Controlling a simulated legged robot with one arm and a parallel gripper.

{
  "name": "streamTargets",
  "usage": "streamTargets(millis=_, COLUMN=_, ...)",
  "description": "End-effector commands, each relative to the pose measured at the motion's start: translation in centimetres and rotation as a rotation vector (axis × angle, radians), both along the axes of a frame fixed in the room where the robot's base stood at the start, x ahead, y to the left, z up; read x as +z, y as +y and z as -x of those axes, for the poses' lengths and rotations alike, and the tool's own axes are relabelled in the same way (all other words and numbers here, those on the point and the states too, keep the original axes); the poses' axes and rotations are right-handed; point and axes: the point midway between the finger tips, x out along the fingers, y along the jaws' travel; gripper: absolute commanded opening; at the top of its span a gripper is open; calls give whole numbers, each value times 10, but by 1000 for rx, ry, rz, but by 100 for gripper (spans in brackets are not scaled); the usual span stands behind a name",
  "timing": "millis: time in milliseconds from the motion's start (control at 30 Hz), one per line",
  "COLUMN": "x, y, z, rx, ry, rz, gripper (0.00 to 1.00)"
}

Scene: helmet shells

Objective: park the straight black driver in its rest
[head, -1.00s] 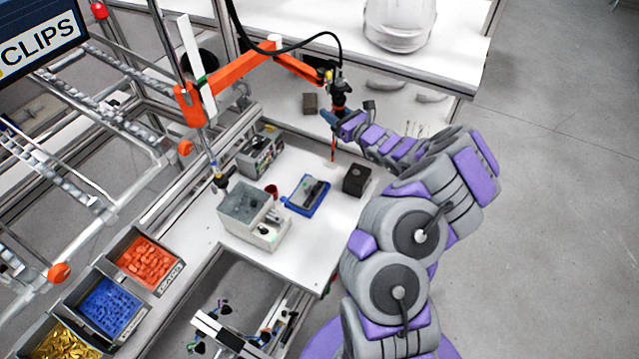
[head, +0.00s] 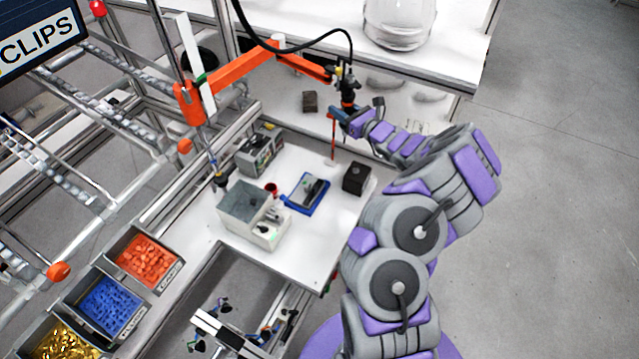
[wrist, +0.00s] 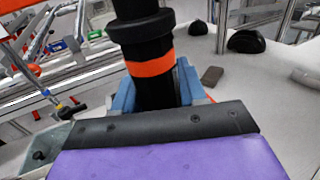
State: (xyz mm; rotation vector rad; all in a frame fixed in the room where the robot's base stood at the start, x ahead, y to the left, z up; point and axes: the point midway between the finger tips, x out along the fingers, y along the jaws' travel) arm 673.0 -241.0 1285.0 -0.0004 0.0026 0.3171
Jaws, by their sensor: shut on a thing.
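The straight black driver (head: 347,86) hangs upright at the end of the orange jointed arm, above the far part of the bench. In the wrist view the driver (wrist: 143,40) is a thick black cylinder with an orange band. My gripper (head: 343,117) is shut on its body below that band, with blue jaws (wrist: 160,88) on both sides. The driver's lower end is hidden by the jaws and the wrist. A dark block (head: 356,178) stands on the bench below and nearer; I cannot tell whether it is the rest.
The orange arm (head: 235,72) spans the back. A red upright rod (head: 333,137) stands near my gripper. A blue tray (head: 306,194), a grey bin (head: 246,203) and a control box (head: 260,150) occupy the bench. Another tool (head: 221,181) hangs at left.

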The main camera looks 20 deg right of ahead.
Motion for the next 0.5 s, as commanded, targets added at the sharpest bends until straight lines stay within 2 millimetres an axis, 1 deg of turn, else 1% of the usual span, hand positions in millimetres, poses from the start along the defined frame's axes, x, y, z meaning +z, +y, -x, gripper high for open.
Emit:
streamTargets(millis=167, x=-3, y=-2, z=-10, rx=1, ry=2, rz=2, gripper=0)
streamTargets(millis=500, x=-1, y=-9, z=-44, rx=1, ry=-3, rz=3, gripper=0)
